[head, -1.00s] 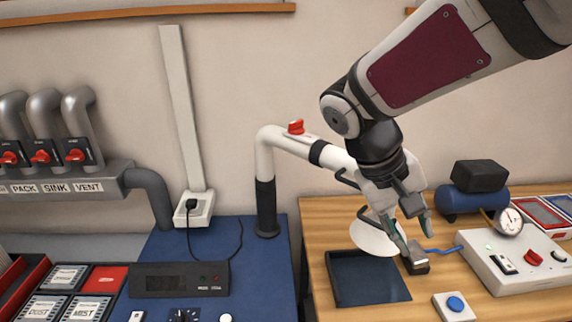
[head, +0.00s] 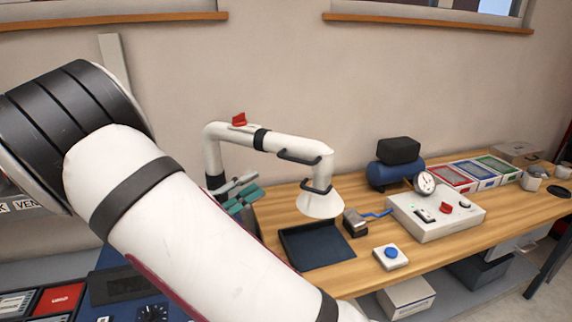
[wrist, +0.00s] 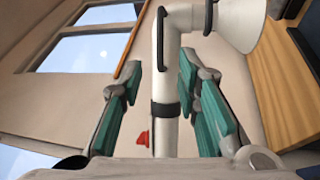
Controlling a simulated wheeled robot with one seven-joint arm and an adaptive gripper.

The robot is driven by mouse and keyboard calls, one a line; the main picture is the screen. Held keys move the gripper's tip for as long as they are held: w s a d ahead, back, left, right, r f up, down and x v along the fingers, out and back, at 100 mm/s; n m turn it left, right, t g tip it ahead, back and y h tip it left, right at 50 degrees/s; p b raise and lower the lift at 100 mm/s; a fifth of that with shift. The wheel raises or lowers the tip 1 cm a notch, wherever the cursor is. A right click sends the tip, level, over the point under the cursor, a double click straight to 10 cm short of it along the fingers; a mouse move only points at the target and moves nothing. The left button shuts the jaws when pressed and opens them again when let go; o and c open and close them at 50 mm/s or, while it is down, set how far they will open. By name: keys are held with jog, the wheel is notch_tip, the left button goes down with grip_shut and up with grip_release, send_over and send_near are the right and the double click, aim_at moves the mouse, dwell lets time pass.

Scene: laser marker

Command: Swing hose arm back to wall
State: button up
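The white hose arm (head: 290,145) reaches right from its upright post, with a red lever (head: 239,120) on top, a black collar and black handles. Its white cone hood (head: 320,204) hangs by the dark tray. My gripper (head: 240,193), with teal fingertips, is below the hose arm near its post, partly hidden by my own arm. In the wrist view my gripper (wrist: 164,75) is open, its fingers on either side of the tube (wrist: 166,70) in the picture. I see no contact and cannot tell the depth gap.
The dark tray (head: 312,250), blue-button box (head: 391,256), gauge console (head: 440,215) and blue tank (head: 396,172) stand on the wooden bench (head: 275,205). The wall (head: 290,80) behind the hose arm is clear. My arm hides much of the left side.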

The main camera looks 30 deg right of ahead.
aim_at(295, 160)
jog(key=p+x, duration=0.2)
jog(key=x, duration=1.1)
jog(key=shift+d, duration=0.35)
jog(key=shift+f, duration=0.1)
jog(key=shift+c, duration=0.2)
grip_shut()
